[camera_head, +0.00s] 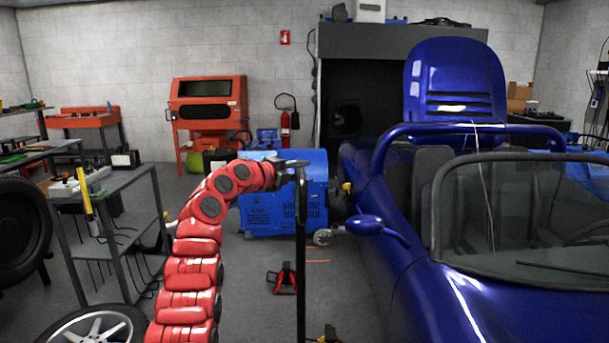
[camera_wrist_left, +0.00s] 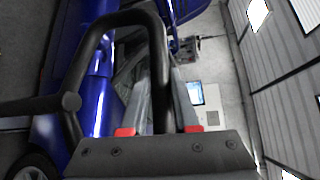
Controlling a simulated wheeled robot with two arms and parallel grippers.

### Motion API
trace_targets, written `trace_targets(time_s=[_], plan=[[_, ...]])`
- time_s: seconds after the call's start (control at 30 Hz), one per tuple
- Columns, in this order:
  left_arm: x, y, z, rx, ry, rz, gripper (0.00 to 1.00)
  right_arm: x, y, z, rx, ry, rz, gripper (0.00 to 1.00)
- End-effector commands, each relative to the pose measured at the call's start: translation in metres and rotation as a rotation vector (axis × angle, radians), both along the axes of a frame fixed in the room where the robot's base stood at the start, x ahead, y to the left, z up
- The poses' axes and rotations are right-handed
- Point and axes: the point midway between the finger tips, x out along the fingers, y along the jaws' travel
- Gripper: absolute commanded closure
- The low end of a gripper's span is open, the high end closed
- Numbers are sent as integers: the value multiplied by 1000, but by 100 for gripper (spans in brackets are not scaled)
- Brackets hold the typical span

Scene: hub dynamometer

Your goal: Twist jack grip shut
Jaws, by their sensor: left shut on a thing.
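The jack grip (camera_wrist_left: 158,60) is a black looped handle that fills the middle of the left wrist view. In the head view it tops a thin dark upright pole (camera_head: 301,250) that runs down out of the picture. My left gripper (camera_head: 297,170) is at the top of this pole. Its two grey fingers with red parts at their base stand on either side of one bar of the loop in the left wrist view (camera_wrist_left: 162,112), shut on it. The jack's body is below the picture or hidden. My right gripper is in neither view.
A blue car (camera_head: 440,270) stands close on the right, its mirror (camera_head: 367,225) near the pole. A red jack stand (camera_head: 284,279) is on the floor beside the pole. A blue machine (camera_head: 268,212) stands behind. A shelf cart (camera_head: 128,238) and a loose wheel (camera_head: 95,328) are left.

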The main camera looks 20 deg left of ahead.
Motion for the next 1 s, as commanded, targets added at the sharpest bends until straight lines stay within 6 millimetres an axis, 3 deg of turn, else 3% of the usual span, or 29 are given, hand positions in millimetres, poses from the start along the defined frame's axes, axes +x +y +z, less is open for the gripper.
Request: trace_targets(time_s=[0.3, 0.33, 0.5, 0.83, 1.0], plan=[[0, -1, 2, -1, -4, -3, 100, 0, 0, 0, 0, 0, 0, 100], [0, -1, 2, -1, -4, -3, 70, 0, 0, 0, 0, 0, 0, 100], [0, -1, 1, -1, -2, -2, 42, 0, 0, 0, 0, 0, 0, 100], [-1, 0, 0, -1, 0, -1, 42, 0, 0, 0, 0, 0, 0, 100], [-12, 4, 2, -1, -2, -2, 42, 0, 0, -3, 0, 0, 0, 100]])
